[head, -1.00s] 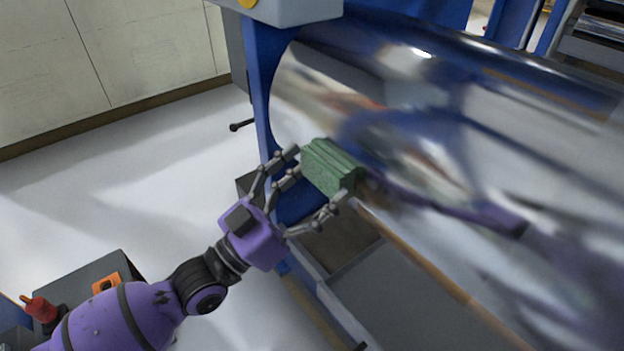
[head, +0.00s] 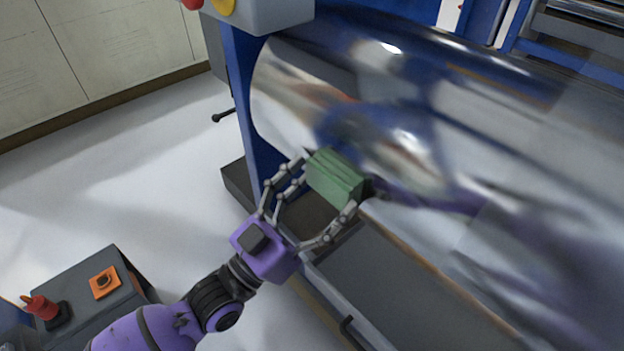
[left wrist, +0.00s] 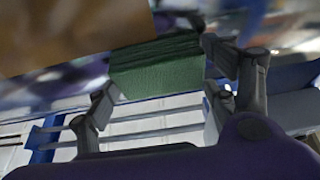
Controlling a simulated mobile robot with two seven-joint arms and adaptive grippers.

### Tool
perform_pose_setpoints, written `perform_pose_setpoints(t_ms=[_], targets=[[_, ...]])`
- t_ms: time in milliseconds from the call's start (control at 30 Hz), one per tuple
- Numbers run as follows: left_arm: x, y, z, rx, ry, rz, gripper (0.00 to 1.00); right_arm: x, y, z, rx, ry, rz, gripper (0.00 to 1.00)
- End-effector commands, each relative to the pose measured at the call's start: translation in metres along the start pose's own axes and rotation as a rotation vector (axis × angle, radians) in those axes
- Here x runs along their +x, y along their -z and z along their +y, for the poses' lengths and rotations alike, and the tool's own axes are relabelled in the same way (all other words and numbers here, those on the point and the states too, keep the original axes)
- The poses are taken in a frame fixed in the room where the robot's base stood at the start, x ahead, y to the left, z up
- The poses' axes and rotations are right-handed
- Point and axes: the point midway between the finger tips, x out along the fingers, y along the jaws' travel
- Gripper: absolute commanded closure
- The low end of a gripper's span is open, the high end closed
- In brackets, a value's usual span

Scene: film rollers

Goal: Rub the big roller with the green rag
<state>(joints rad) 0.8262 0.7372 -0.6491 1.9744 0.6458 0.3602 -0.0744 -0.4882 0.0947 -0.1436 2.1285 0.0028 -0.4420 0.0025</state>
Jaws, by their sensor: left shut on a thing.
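The big roller (head: 450,130) is a large shiny metal cylinder that fills the right of the head view and mirrors its surroundings. My left gripper (head: 332,192) is shut on the green rag (head: 335,178), a folded block with its layers showing. The rag is at the roller's near side, close to its left end. It looks to be against the metal, though the contact face is hidden. In the left wrist view the rag (left wrist: 157,70) sits between the fingers, with the blurred roller surface behind it. My right gripper is in neither view.
A blue frame (head: 243,100) holds the roller's left end, with a grey control box (head: 262,12) above. A grey tray (head: 395,285) lies below the roller. A dark box (head: 75,305) with an orange plate stands at lower left. The pale floor between is clear.

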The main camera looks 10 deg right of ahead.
Motion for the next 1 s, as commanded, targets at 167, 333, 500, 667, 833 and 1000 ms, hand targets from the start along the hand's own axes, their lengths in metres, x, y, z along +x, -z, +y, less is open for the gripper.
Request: perform_pose_setpoints(t_ms=[167, 333, 500, 667, 833, 1000], targets=[[0.001, 0.000, 0.006, 0.001, -0.001, -0.001, 0.43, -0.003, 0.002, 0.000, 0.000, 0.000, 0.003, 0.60], [0.001, 0.001, 0.017, -0.002, 0.000, -0.001, 0.43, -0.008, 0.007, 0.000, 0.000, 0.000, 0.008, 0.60], [0.000, 0.001, 0.032, -0.002, 0.000, -0.001, 0.43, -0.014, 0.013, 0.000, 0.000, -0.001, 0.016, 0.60], [0.000, 0.000, 0.039, 0.001, -0.001, -0.001, 0.43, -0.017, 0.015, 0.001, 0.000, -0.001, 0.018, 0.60], [0.000, 0.000, 0.046, -0.001, 0.000, -0.001, 0.43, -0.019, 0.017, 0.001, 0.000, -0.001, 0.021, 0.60], [0.001, 0.001, 0.061, -0.001, 0.000, 0.000, 0.43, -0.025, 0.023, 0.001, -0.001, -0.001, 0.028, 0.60]])
